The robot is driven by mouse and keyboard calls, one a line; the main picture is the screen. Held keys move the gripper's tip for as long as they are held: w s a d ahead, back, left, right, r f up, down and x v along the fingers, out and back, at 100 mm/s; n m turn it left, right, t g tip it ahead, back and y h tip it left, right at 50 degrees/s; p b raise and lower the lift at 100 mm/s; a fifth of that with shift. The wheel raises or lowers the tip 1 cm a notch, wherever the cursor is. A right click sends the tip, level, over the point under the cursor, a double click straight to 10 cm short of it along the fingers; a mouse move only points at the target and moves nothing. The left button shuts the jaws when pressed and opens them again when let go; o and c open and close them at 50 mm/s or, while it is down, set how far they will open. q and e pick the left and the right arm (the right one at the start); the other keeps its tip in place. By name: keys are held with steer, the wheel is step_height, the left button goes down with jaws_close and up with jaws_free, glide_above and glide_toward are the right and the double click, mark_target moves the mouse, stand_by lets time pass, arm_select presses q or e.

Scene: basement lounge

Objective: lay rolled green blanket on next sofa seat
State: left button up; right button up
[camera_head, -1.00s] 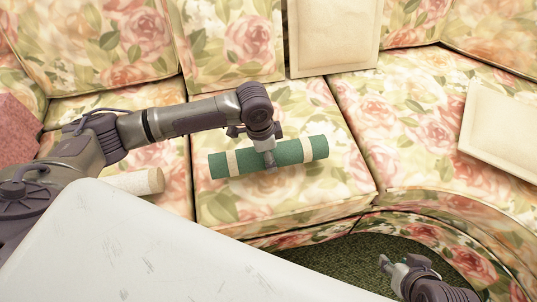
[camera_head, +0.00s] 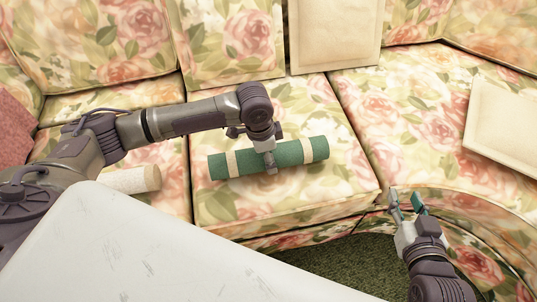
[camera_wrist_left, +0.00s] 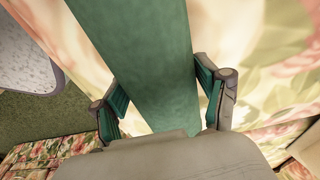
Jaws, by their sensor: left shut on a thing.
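The rolled green blanket (camera_head: 289,153) is a green cylinder with two cream bands, lying level across the middle sofa seat (camera_head: 245,207). My left gripper (camera_head: 270,164) comes down on the middle of the roll from above, its fingers on either side and shut on it. In the left wrist view the green roll (camera_wrist_left: 160,65) runs between the two fingers of my left gripper (camera_wrist_left: 163,100). I cannot tell how fully the roll's weight rests on the seat. My right gripper (camera_head: 406,203) is open and empty in front of the right seat's edge.
A cream roll (camera_head: 139,180) lies on the left seat, partly behind my left arm. Cream cushions lean on the backrest (camera_head: 334,38) and lie on the right seat (camera_head: 502,128). A white surface (camera_head: 150,255) fills the lower left. Green carpet (camera_head: 345,262) shows below the sofa.

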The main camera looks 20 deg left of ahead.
steer(key=shift+w+a+r, duration=0.1)
steer(key=shift+w+r, duration=0.1)
steer(key=shift+r, duration=0.15)
arm_select(q)
steer(key=o, duration=1.4)
steer(key=shift+f, duration=0.1)
steer(key=r, duration=0.4)
steer(key=a+r, duration=0.1)
steer(key=r, duration=0.3)
steer(key=s+r, duration=0.1)
steer(key=r, duration=0.3)
steer(key=shift+a, duration=0.25)
